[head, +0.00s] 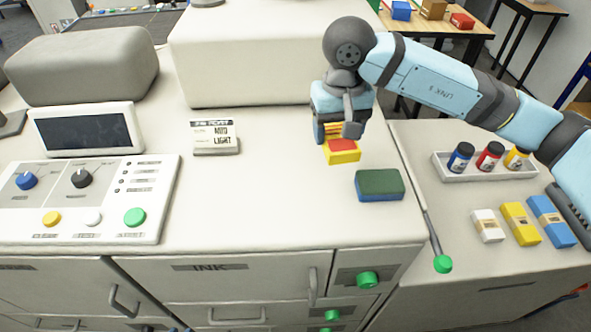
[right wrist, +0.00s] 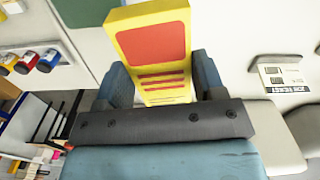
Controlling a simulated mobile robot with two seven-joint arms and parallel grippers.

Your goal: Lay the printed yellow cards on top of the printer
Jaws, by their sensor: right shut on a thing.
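The printed yellow cards (head: 342,155), a small yellow block with a red printed face, are in my right gripper (head: 341,125). In the right wrist view, the cards (right wrist: 150,50) stand between the two fingers, with a red panel and red lines on the yellow face. My right gripper (right wrist: 160,85) is shut on them. They are over the printer's pale top (head: 280,215); I cannot tell if they touch it. A blue block with a green top (head: 380,184) lies on the printer, just to their front right. My left gripper is not in view.
A small sign (head: 215,137) and a control panel (head: 90,198) stand to the left. A raised housing (head: 240,65) is behind. On the right side table are a tray of ink bottles (head: 487,165) and white, yellow (head: 520,224) and blue packs. The printer's front middle is clear.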

